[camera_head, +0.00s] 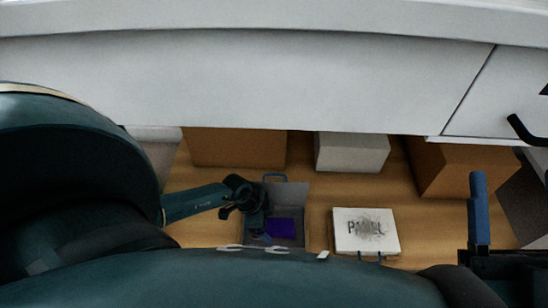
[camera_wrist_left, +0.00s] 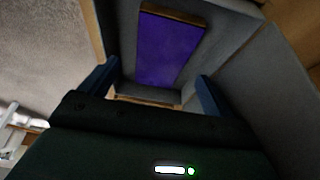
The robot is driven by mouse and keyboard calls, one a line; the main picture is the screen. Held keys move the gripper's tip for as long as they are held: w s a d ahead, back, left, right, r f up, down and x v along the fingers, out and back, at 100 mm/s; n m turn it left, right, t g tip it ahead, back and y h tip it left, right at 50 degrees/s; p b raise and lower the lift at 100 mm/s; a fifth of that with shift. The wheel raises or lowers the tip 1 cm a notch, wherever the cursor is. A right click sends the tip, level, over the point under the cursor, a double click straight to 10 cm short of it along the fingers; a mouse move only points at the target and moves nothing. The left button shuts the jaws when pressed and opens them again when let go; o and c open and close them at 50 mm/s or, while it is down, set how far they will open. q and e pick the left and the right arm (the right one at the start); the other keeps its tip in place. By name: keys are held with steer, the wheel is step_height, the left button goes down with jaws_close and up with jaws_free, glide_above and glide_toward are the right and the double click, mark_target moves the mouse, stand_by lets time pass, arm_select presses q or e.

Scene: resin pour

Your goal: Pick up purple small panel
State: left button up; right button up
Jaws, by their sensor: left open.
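The purple small panel (camera_head: 281,227) lies inside an open grey box (camera_head: 292,190) on the wooden floor. In the left wrist view the purple panel (camera_wrist_left: 170,48) is a flat purple rectangle with a brown edge, against the grey inside of the box (camera_wrist_left: 225,65). My left gripper (camera_head: 262,232) reaches down into the left part of the box, beside the panel. In the left wrist view my left gripper (camera_wrist_left: 155,88) is open, its two blue fingers apart on either side of the panel's near end. Nothing is between the fingertips that I can make out.
A white box with lettering (camera_head: 366,231) stands right of the grey box. Brown cartons (camera_head: 238,148) (camera_head: 455,168) and a whitish box (camera_head: 352,153) stand behind. A white cabinet or counter (camera_head: 230,80) overhangs at the back. Some bare floor (camera_head: 320,200) shows between the boxes.

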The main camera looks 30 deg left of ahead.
arm_select(q)
steer(key=b+x, duration=0.1)
steer(key=x, duration=0.2)
steer(key=shift+a, duration=0.1)
steer(key=shift+f+b, duration=0.2)
steer(key=shift+b, duration=0.1)
arm_select(e)
steer(key=r+n+y, duration=0.1)
steer(key=n+y, duration=0.1)
steer(key=r+n+y, duration=0.1)
steer(key=shift+s+d+r+n+y, duration=0.1)
steer(key=shift+s+r+n+y, duration=0.25)
steer(key=shift+n+y, duration=0.05)
arm_select(q)
steer(key=shift+c, duration=0.4)
steer(key=c, duration=1)
steer(key=shift+r, duration=0.1)
steer(key=shift+c, duration=0.2)
arm_select(e)
steer(key=shift+d, duration=0.15)
